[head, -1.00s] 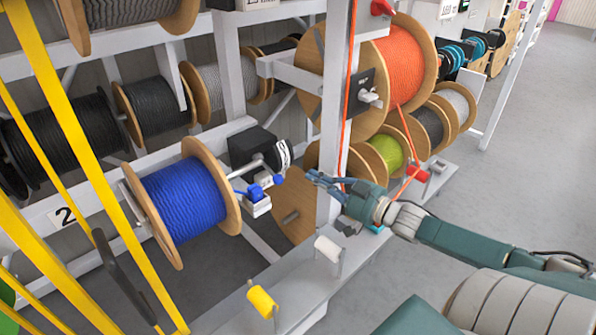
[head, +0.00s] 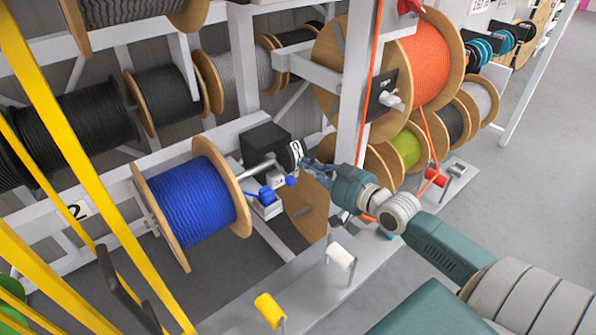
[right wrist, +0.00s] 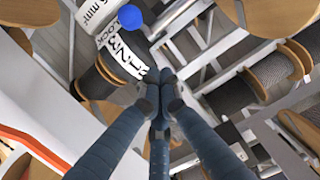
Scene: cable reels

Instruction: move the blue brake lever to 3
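The blue brake lever's ball knob (head: 291,181) stands beside the blue cable reel (head: 192,203). In the right wrist view the round blue knob (right wrist: 130,17) is at the top, beside a white scale (right wrist: 125,52) with LOCK and numbers. Which mark the lever points at I cannot tell. My right gripper (head: 308,168) is by the scale drum (head: 297,152), just right of the knob. In the right wrist view its fingertips (right wrist: 165,78) are together and empty, below and right of the knob and apart from it. My left gripper is not in view.
A black box (head: 265,143) sits behind the lever. A white post (head: 355,90) with an orange cable rises close to my right gripper. The orange reel (head: 425,65) is to the right. A white spool (head: 341,256) and a yellow spool (head: 270,309) stand on the front beam.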

